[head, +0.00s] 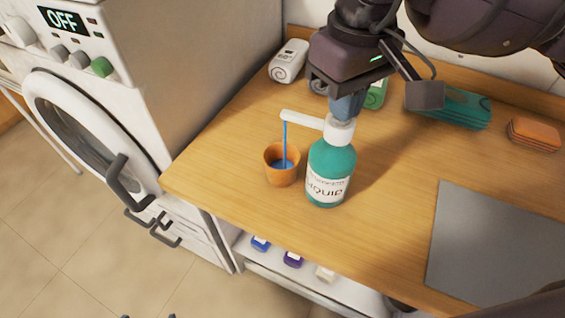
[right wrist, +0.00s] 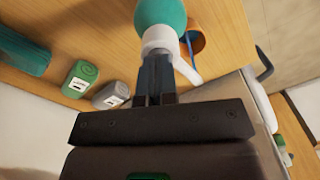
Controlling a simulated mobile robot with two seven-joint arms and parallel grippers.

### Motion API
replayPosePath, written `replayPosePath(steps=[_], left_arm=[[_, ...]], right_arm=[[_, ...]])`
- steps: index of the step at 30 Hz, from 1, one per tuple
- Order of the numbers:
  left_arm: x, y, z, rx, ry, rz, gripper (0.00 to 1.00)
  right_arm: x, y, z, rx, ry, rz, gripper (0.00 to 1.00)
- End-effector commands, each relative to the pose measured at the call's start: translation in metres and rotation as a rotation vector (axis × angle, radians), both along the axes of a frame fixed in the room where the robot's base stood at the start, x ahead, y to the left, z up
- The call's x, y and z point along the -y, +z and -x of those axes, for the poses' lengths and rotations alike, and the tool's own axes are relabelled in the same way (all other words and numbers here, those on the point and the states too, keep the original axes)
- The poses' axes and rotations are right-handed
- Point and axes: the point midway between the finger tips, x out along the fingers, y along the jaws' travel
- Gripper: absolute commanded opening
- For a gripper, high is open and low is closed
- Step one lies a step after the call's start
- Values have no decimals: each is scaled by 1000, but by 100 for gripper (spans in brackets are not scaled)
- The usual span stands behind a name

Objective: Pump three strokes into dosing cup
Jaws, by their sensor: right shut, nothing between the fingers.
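The teal pump bottle (head: 330,172) stands upright on the wooden counter, with a white pump head and a spout pointing left. The orange dosing cup (head: 282,172) stands left of it under the spout. A blue stream runs from the spout into the cup, and blue liquid shows inside. My right gripper (head: 344,108) is shut and empty, pointing down with its fingertips on top of the pump head. In the right wrist view the fingers (right wrist: 155,75) meet the white pump head (right wrist: 158,40), and the cup (right wrist: 194,36) shows beyond.
A grey mat (head: 495,245) covers the counter's right. A washing machine (head: 140,90) stands left. The counter's front edge lies close to the cup.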

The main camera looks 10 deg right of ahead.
Motion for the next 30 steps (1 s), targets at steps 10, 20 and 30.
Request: replayPosePath(steps=[10, 20, 30], left_arm=[[0, 4, -2, 6, 0, 0, 100], [0, 8, -3, 12, 0, 0, 100], [0, 9, -4, 14, 0, 0, 100]], right_arm=[[0, 13, 0, 0, 0, -1, 0], [0, 29, 0, 0, 0, 0, 0], [0, 36, 0, 0, 0, 0, 0]])
